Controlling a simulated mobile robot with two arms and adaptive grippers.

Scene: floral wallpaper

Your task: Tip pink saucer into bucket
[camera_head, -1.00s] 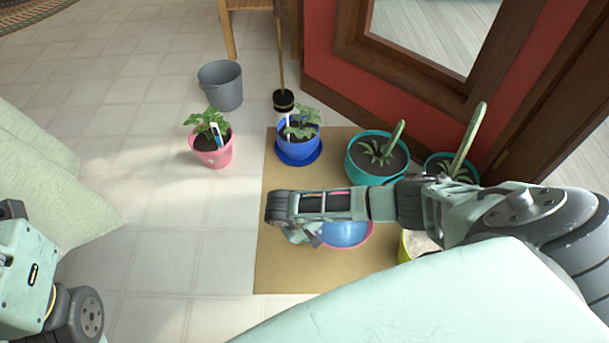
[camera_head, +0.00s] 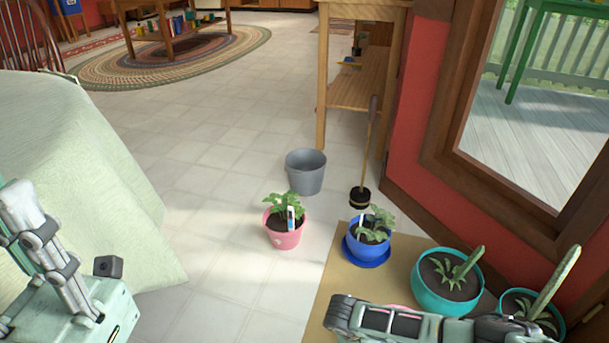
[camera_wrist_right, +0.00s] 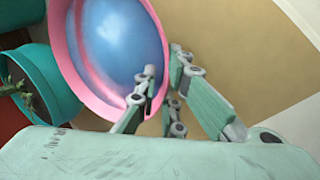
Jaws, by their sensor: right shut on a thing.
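The pink saucer (camera_wrist_right: 66,62) fills the upper left of the right wrist view, with a smooth blue surface inside its rim. My right gripper (camera_wrist_right: 163,80) is shut on the saucer's rim, one finger inside and one outside. The grey bucket (camera_head: 306,172) stands upright on the tile floor, beyond the plants. My left gripper (camera_head: 45,240) is at the left edge, partly cut off; its jaw opening is unclear.
A pink pot with a plant (camera_head: 285,230) stands before the bucket. A blue pot (camera_head: 370,245) and teal pots (camera_head: 435,290) stand on the tan mat (camera_head: 335,290). A plunger (camera_head: 361,195) stands right of the bucket by a wooden table (camera_head: 335,100).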

